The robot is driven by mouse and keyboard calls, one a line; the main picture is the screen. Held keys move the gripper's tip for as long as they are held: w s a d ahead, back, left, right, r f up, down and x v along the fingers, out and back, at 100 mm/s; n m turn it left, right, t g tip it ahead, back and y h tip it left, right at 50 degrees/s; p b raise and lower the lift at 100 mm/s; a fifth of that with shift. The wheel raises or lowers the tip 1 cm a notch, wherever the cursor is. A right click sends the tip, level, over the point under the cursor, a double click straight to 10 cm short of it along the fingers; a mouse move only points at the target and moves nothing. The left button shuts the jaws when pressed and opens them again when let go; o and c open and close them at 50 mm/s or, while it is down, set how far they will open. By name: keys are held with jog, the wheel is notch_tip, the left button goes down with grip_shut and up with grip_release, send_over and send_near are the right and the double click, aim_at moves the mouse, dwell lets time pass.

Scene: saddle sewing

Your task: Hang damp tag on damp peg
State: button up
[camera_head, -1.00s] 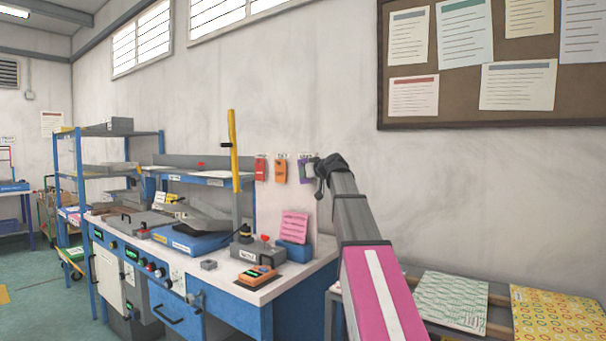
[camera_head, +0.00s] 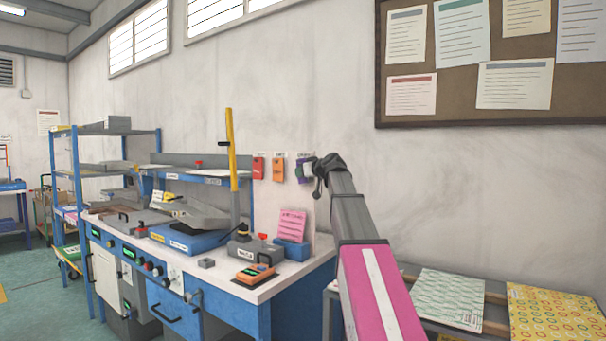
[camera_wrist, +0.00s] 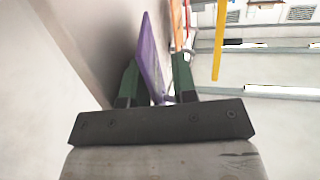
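The purple damp tag (camera_head: 301,172) is at the wall under the third small label, right of the other hanging tags. My gripper (camera_head: 314,172) is beside it at the wall and partly covers it. In the wrist view the purple tag (camera_wrist: 151,60) stands tilted between the two green fingers of my gripper (camera_wrist: 157,75). The fingers are apart, with a visible gap between the tag and the right finger. The damp peg is hidden, and I cannot tell whether the tag hangs on it.
A red tag (camera_head: 258,168) and an orange tag (camera_head: 279,168) hang to the left. A yellow upright bar (camera_head: 232,150) stands at the workbench (camera_head: 285,283). A pink note (camera_head: 292,223) stands in a blue holder. A notice board (camera_head: 460,115) is on the wall at right.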

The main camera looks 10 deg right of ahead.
jog(key=shift+w+d, duration=0.15)
jog(key=shift+d, duration=0.05)
